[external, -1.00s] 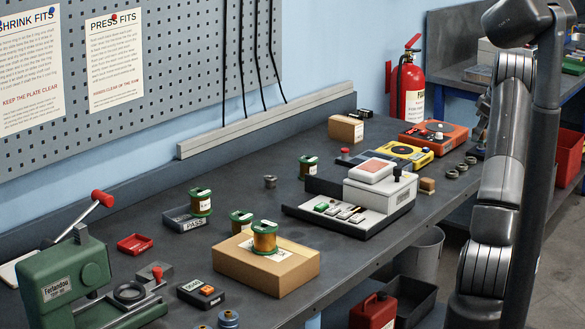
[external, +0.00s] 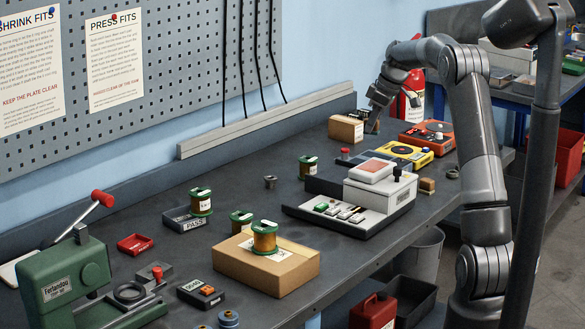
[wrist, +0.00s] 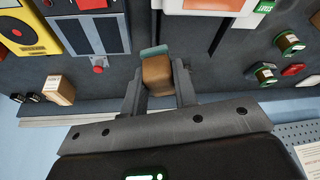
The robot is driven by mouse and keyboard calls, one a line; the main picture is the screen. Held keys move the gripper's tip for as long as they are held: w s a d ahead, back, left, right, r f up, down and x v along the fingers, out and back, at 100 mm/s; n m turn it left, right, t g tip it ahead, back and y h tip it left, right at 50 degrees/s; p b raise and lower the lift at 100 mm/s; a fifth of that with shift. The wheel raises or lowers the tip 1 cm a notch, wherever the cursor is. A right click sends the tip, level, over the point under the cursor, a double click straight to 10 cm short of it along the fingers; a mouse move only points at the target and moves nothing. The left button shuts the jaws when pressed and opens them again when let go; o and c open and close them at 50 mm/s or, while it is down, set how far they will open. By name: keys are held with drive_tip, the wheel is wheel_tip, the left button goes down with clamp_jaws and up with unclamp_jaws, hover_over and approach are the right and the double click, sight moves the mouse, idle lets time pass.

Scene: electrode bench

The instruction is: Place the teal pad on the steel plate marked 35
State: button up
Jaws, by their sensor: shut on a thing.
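The teal pad (wrist: 153,51) shows in the wrist view as a thin teal edge at the far end of a brown block (wrist: 157,74). My gripper (wrist: 159,88) is shut on this block, one finger on each side. In the external view my gripper (external: 374,108) is raised near the back of the bench, beside a cardboard box, with the pad in it too small to make out well. A dark unit (wrist: 124,35) with grey rectangular panels (wrist: 98,35) lies ahead in the wrist view. I cannot read a 35 on any plate.
The cardboard box (external: 346,128) stands near the gripper. A yellow unit (external: 404,153), an orange unit (external: 434,135) and a white unit (external: 380,192) stand along the bench. A spool (external: 308,168) stands left of them. Bare bench lies between spool and rail.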

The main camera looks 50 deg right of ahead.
drive_tip(key=w+a+n, duration=0.1)
drive_tip(key=w+a, duration=0.3)
drive_tip(key=a, duration=0.4)
drive_tip(key=w+a+n, duration=0.1)
drive_tip(key=w+a, duration=0.4)
drive_tip(key=a, duration=0.2)
drive_tip(key=n+y, duration=0.2)
drive_tip(key=n, duration=0.2)
hover_over(149, 270)
drive_tip(key=s+d, duration=0.1)
drive_tip(key=d, duration=0.1)
drive_tip(key=shift+g, duration=0.4)
drive_tip(key=f, duration=1.1)
drive_tip(key=shift+a+f, duration=0.2)
drive_tip(key=shift+f, duration=0.05)
drive_tip(key=shift+a+f, duration=0.25)
drive_tip(key=shift+f, duration=1.9)
drive_tip(key=shift+f, duration=0.1)
